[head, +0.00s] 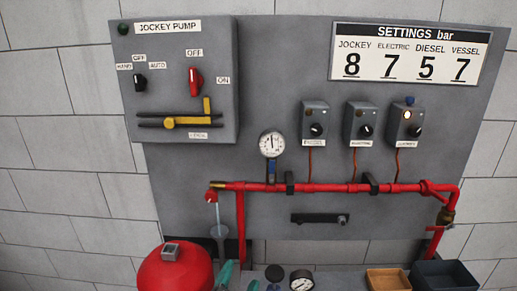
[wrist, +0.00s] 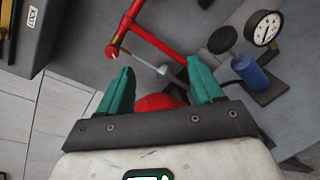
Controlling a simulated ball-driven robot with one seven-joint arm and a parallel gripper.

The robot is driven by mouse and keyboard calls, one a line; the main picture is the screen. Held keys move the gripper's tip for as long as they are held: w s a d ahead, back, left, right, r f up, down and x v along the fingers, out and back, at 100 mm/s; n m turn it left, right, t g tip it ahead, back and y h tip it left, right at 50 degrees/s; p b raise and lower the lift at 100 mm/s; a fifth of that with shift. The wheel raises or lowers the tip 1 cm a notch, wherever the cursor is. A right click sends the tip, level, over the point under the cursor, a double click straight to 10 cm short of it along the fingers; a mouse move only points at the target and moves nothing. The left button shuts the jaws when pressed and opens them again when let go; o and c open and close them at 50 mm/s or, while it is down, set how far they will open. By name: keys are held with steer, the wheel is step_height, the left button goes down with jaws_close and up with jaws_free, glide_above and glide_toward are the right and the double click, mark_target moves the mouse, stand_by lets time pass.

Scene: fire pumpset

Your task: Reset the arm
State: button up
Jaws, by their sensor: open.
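My gripper (wrist: 160,88) has two teal fingers, spread apart with nothing held between them. In the head view, my gripper (head: 239,280) is low in the picture, just right of the red vessel (head: 177,270), with its lower part cut off by the frame edge. In the wrist view, part of the red vessel (wrist: 158,102) shows behind and between the fingers. My arm is mostly out of view.
A red pipe (head: 330,187) crosses the grey panel, with a dial gauge (head: 272,145) above it. The jockey pump box (head: 180,80) is upper left. Low down are a loose gauge (head: 301,280), a wooden tray (head: 388,280) and a dark bin (head: 444,276). A blue cylinder (wrist: 250,73) stands right of my fingers.

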steer(key=s+d+f+m+g+h, duration=0.1)
steer(key=s+d+f+m+g, duration=0.5)
steer(key=d, duration=0.5)
steer(key=s+d+f+m+g+h, duration=0.15)
steer(key=s+d+f+m, duration=0.25)
steer(key=d+f+m, duration=0.5)
steer(key=s+d+f+m+g+y, duration=0.2)
steer(key=s+d+m+g, duration=0.2)
steer(key=s, duration=0.7)
steer(key=s+d+f+m+g+y, duration=0.2)
steer(key=s+d+m+g, duration=0.2)
steer(key=s+d+m, duration=0.3)
steer(key=s+m, duration=0.1)
steer(key=s, duration=0.4)
steer(key=shift+d+f+y, duration=0.2)
steer(key=shift+f+y, duration=0.15)
